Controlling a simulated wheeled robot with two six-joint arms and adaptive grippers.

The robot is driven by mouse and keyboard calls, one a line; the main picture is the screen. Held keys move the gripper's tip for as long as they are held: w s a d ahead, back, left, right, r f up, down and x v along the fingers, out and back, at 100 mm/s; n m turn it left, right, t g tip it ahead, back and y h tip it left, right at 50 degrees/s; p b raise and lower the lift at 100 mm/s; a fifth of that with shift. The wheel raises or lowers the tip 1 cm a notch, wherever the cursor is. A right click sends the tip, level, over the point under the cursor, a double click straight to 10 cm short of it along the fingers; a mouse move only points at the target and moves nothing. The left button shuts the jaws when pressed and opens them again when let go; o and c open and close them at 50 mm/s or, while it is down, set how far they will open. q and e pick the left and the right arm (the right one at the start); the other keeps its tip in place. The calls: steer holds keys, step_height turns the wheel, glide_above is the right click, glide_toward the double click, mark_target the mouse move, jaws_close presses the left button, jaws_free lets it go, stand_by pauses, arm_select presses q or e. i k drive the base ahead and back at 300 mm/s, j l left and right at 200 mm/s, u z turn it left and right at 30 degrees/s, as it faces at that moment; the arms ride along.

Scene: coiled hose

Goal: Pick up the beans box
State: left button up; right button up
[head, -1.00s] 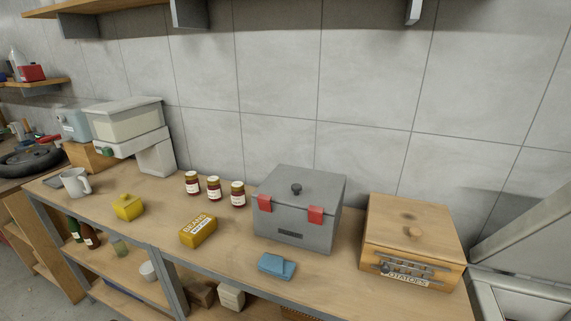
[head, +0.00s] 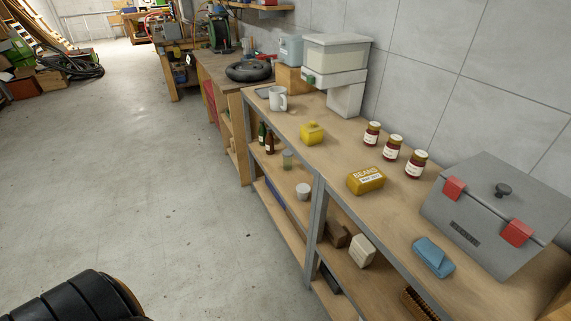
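The beans box (head: 366,181) is a small yellow box with a white label reading BEANS. It lies on the wooden workbench top (head: 352,150), near its front edge, in the middle right of the head view. Nothing covers it. Neither gripper shows in the head view.
Around the box are several red jars (head: 393,148) behind, a yellow pot (head: 312,133) to the left, and a blue sponge-like block (head: 433,257) and grey red-latched toolbox (head: 493,213) to the right. A white mug (head: 278,98) stands farther left. The concrete floor (head: 150,170) before the bench is clear.

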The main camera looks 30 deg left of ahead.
mark_target(366, 180)
steer(key=u, duration=0.25)
steer(key=j+z, duration=0.1)
steer(key=z, duration=0.25)
steer(key=i+j+z, duration=0.1)
steer(key=z, duration=0.25)
steer(key=i+j+z, duration=0.1)
steer(key=j+z, duration=0.15)
steer(key=j, duration=0.7)
steer(key=j+z, duration=0.3)
steer(key=j, duration=0.65)
steer(key=k+j+z, duration=0.25)
steer(key=j, duration=0.65)
steer(key=i+j, duration=0.05)
steer(key=i, duration=0.05)
